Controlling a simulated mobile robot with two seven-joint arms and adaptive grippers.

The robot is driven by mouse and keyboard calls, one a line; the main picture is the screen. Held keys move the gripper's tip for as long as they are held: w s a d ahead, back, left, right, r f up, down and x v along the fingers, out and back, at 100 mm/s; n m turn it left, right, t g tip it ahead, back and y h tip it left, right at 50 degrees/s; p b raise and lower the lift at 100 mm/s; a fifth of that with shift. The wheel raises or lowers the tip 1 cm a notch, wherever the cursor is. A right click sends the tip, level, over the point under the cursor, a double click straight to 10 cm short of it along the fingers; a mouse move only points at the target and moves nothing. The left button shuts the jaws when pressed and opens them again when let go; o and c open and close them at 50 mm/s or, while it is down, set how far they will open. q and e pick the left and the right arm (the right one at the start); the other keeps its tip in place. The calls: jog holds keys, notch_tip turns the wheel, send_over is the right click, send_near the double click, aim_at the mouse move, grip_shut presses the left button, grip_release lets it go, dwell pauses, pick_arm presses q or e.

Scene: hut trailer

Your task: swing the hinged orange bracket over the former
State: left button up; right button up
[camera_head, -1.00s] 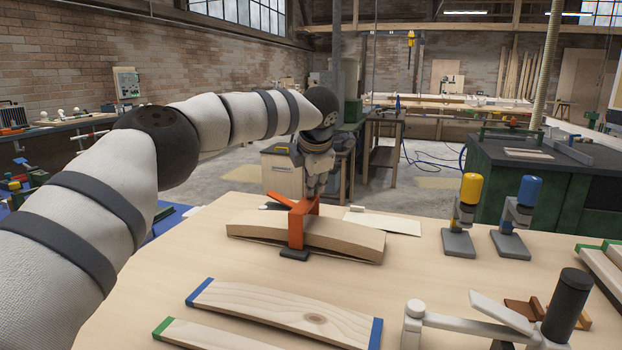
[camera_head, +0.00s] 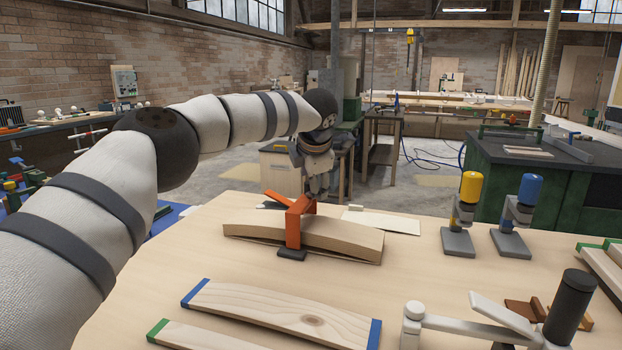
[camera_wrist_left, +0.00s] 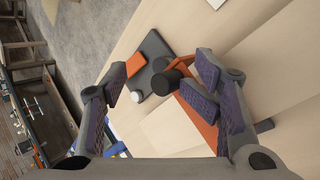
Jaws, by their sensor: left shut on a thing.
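The orange bracket (camera_head: 293,232) stands across the middle of the former (camera_head: 345,239), a long curved wooden block. Its upright is on the near side, over a dark foot, and an orange arm extends behind its top. My left gripper (camera_head: 313,197) is at the far side of the bracket's top, its fingertips partly hidden. In the left wrist view, my left gripper (camera_wrist_left: 160,85) has its fingers on both sides of a dark round knob (camera_wrist_left: 163,82) beside the orange bracket (camera_wrist_left: 196,115). It is shut on the bracket, though the exact contact is unclear. My right gripper is not in view.
Two upright clamps, yellow-topped (camera_head: 467,205) and blue-topped (camera_head: 520,210), stand to the right. A white lever with a black handle (camera_head: 568,308) is at the near right.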

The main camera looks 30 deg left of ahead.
pick_arm(q)
jog(key=shift+w+a, duration=0.1)
jog(key=shift+a, duration=0.1)
jog(key=v, duration=1.2)
jog(key=shift+d, duration=0.2)
